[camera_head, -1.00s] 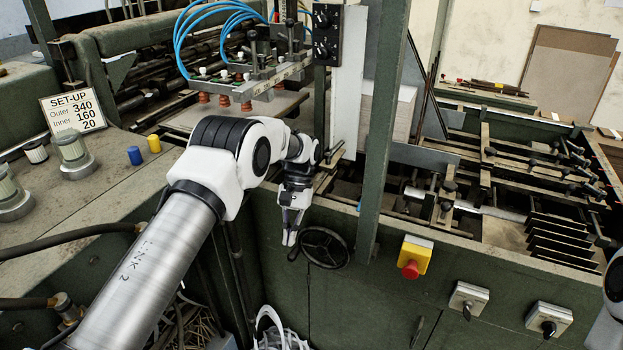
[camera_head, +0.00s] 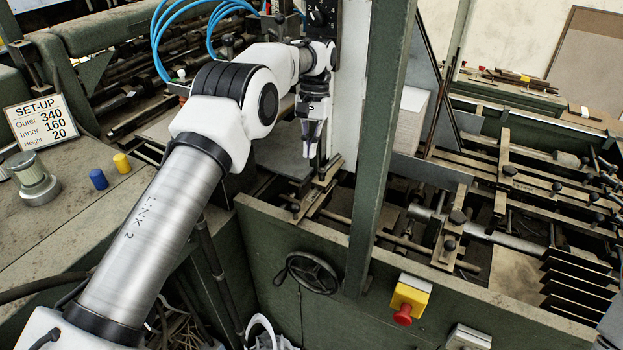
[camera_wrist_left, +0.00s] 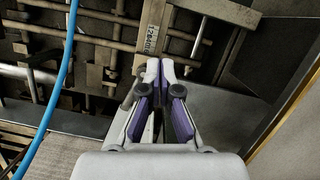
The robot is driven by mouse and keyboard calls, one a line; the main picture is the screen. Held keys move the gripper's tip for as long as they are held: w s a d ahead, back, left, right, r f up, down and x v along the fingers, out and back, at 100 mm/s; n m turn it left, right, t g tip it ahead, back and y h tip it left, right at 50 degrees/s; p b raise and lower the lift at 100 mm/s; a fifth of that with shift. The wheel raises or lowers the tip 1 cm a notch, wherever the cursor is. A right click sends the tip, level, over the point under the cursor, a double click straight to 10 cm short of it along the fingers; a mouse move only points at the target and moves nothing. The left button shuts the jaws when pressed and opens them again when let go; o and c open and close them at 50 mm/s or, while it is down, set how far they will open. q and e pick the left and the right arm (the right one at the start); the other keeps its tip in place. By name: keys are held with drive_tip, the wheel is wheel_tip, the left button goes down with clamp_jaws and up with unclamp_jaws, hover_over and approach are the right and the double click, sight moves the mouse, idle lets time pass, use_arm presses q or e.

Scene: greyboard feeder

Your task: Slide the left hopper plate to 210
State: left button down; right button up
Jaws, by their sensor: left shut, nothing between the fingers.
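My left gripper (camera_head: 311,155) is shut and empty, pointing down above the hopper's left side. Below its fingertips are brownish bars and clamps (camera_head: 320,190). I cannot tell for sure which part is the left hopper plate. In the left wrist view, the shut fingertips (camera_wrist_left: 160,68) are just below a small pale scale strip (camera_wrist_left: 151,38) on a bar. Its marks are too small to read surely. A flat grey surface (camera_wrist_left: 225,108) lies to the right of the fingers. Contact with any part cannot be seen. My right gripper is not in view.
A green upright post (camera_head: 378,150) stands right of my gripper. A handwheel (camera_head: 312,272) and a red stop button (camera_head: 403,314) are on the front panel. Blue hoses (camera_head: 160,40) hang at upper left; one shows in the wrist view (camera_wrist_left: 55,95). A set-up card (camera_head: 40,120) stands left.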

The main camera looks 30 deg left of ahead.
use_arm(q)
drive_tip(key=p, duration=0.3)
hover_over(304, 202)
drive_tip(key=w, duration=0.2)
drive_tip(key=x, duration=0.2)
drive_tip(key=w+x, duration=0.1)
drive_tip(key=x, duration=0.4)
drive_tip(key=shift+w+a+f, duration=0.2)
drive_tip(key=shift+a+f, duration=0.05)
drive_tip(key=shift+f, duration=0.3)
drive_tip(key=s+p, duration=0.3)
drive_tip(key=s, duration=0.1)
drive_tip(key=shift+s+d+r, duration=0.1)
drive_tip(key=shift+d+r, duration=0.05)
drive_tip(key=shift+d, duration=0.2)
drive_tip(key=shift+s, duration=0.2)
drive_tip(key=shift+w+f, duration=0.3)
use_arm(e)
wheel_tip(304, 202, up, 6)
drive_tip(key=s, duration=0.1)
